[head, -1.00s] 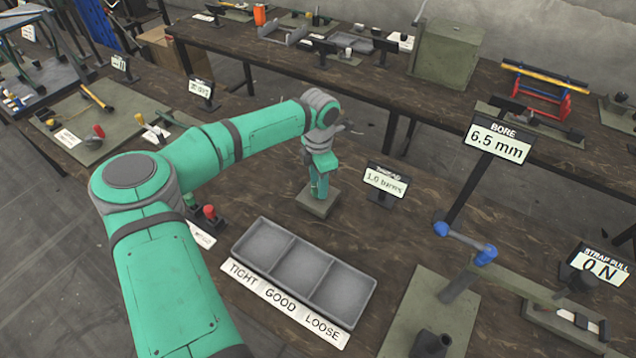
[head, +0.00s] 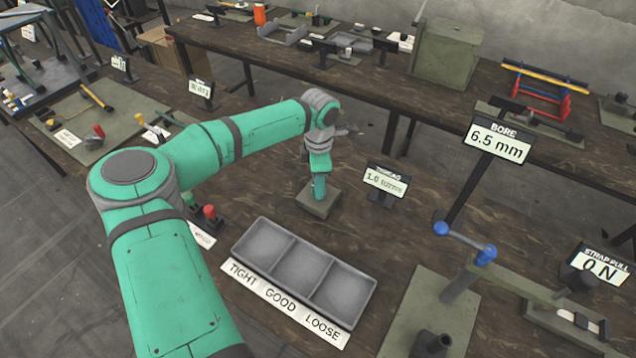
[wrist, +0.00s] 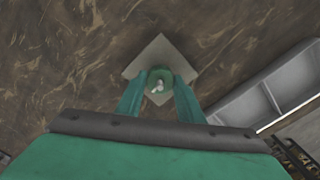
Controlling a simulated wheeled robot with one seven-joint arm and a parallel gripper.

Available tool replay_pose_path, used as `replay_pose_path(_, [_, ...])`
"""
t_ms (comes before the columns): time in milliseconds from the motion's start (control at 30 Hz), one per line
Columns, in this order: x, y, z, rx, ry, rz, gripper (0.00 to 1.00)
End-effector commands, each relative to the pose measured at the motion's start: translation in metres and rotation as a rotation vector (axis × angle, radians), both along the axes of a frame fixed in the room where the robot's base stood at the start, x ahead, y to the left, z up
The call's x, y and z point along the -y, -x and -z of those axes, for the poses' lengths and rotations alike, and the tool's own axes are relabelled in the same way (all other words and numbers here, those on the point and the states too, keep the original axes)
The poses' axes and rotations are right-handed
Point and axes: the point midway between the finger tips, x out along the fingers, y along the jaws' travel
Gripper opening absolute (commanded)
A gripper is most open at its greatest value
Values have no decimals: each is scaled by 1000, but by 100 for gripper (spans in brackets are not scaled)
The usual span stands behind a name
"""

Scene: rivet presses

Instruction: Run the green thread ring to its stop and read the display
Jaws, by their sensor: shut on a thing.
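The green thread ring (wrist: 164,73) sits around a pale upright post on a square grey-green block (head: 318,204). In the wrist view the block (wrist: 159,47) lies straight below my fingers. My gripper (head: 319,190) points down over the block and is shut on the ring, one finger on each side. In the head view the fingers hide most of the ring. The small display (head: 386,180) stands right of the block and appears to read 1.0 turns. Whether the ring touches a stop cannot be told.
A grey tray (head: 268,240) with TIGHT, GOOD and LOOSE compartments lies in front of the block. The BORE display (head: 498,143) reads 6.5 mm at the right. The table behind the block is clear.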

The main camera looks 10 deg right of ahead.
Motion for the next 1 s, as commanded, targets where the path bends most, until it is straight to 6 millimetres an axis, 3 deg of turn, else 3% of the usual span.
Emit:
replay_pose_path(67, [2,-4,-3,10,5,-1,12])
replay_pose_path(100, [2,-4,-3,10,5,-1,39])
replay_pose_path(167, [2,-3,-3,9,5,-1,53])
replay_pose_path(567, [0,-1,-7,4,2,-1,53])
replay_pose_path(1000, [1,-2,-81,7,3,0,53])
